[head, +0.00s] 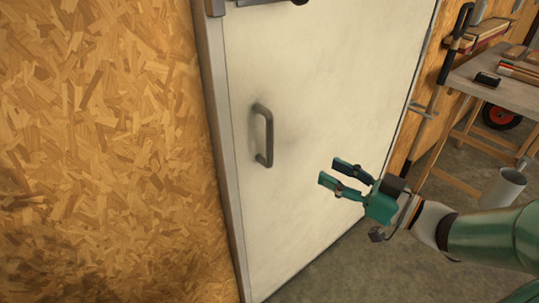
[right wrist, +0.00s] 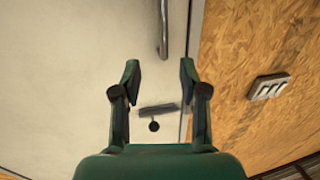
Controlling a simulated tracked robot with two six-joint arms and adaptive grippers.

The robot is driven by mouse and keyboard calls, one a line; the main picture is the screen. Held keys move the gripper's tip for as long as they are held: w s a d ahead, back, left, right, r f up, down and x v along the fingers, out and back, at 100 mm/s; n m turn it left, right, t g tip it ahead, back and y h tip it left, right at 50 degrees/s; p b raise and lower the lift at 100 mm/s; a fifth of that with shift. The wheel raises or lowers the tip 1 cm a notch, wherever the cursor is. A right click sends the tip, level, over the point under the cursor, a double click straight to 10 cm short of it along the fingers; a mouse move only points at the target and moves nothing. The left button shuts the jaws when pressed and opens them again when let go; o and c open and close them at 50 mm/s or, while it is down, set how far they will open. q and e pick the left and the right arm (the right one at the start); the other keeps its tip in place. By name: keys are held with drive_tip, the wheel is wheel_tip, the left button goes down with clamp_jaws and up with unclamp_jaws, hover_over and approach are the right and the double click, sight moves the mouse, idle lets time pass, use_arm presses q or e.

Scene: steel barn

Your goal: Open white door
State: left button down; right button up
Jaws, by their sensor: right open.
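The white door (head: 320,80) fills the middle of the head view. Its left edge lies along a grey metal frame, with no clear gap. A grey, upright D-shaped handle (head: 263,135) is on the door near that edge. My right gripper (head: 329,171) is open and empty, right of the handle and apart from it in the picture. In the right wrist view, the open fingers (right wrist: 160,68) point toward the white door (right wrist: 75,70), and the handle (right wrist: 164,30) shows beyond them at the top. My left gripper is not in view.
A metal fitting with a dark knob (right wrist: 154,126) sits on the door; it is partly cut off in the head view. A chipboard wall (head: 100,150) stands left of the door. A workbench (head: 500,90) and a grey bucket (head: 503,187) stand at the right.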

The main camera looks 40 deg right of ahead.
hover_over(269, 164)
drive_tip(key=shift+w+d+r, duration=0.1)
drive_tip(key=shift+w+d, duration=0.25)
drive_tip(key=shift+w, duration=0.05)
idle(0.3)
drive_tip(key=shift+c, duration=0.3)
clamp_jaws()
